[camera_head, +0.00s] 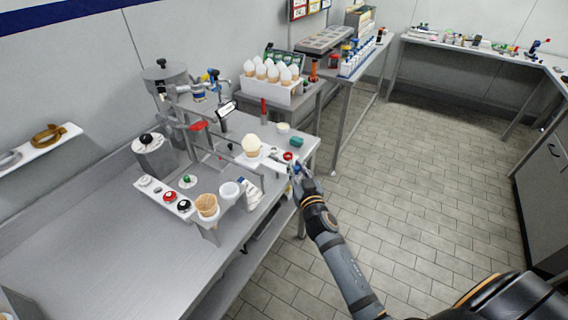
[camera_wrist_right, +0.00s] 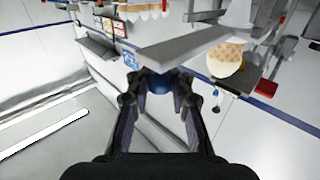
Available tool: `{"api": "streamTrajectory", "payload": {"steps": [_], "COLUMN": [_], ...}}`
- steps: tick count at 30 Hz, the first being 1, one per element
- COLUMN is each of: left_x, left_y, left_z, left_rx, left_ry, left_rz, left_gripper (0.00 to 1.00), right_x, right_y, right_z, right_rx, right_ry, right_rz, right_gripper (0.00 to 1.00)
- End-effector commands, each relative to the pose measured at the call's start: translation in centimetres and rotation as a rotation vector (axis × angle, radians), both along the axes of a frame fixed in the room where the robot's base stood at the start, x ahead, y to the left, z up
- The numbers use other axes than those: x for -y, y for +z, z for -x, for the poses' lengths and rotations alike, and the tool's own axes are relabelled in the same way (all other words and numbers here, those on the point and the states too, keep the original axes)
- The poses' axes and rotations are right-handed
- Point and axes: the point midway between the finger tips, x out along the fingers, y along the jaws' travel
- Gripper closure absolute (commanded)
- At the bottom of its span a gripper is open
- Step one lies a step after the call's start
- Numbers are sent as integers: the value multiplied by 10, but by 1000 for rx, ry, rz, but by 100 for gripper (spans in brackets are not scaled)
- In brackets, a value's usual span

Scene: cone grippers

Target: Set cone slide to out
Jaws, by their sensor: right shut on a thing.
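The cone slide (camera_head: 274,167) is a pale flat bar at the front right of the machine on the steel bench. A pale, rounded swirl (camera_head: 251,145) shows at its inner end. In the right wrist view the slide's grey plate (camera_wrist_right: 180,48) lies just ahead of the fingers, with a waffle-textured cone (camera_wrist_right: 225,58) beyond it. My right gripper (camera_head: 297,170) is at the slide's outer end, shut on a blue knob (camera_wrist_right: 158,84), which sits between the fingertips and is partly hidden by them. My left gripper is not in view.
A red button (camera_head: 288,156) and a green block (camera_head: 297,142) are close to the right gripper. A waffle cone (camera_head: 207,206) and a white cup (camera_head: 230,190) stand in a holder to the left. The tiled floor to the right is clear.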

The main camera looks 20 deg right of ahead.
Motion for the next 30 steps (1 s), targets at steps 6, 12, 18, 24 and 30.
{"api": "streamTrajectory", "payload": {"steps": [6,12,18,24,30], "left_x": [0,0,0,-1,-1], "left_y": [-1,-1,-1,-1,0], "left_z": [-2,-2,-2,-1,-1], "left_rx": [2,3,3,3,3], "left_ry": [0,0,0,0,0], "left_rz": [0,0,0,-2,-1], "left_gripper": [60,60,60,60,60], "right_x": [3,3,3,2,-2], "right_y": [-7,-7,-5,-4,-5], "right_z": [5,4,4,5,39], "right_rx": [-16,-17,-11,-10,-13], "right_ry": [-5,-6,-4,-4,-4], "right_rz": [0,0,1,1,1], "right_gripper": [100,68,58,58,58]}}
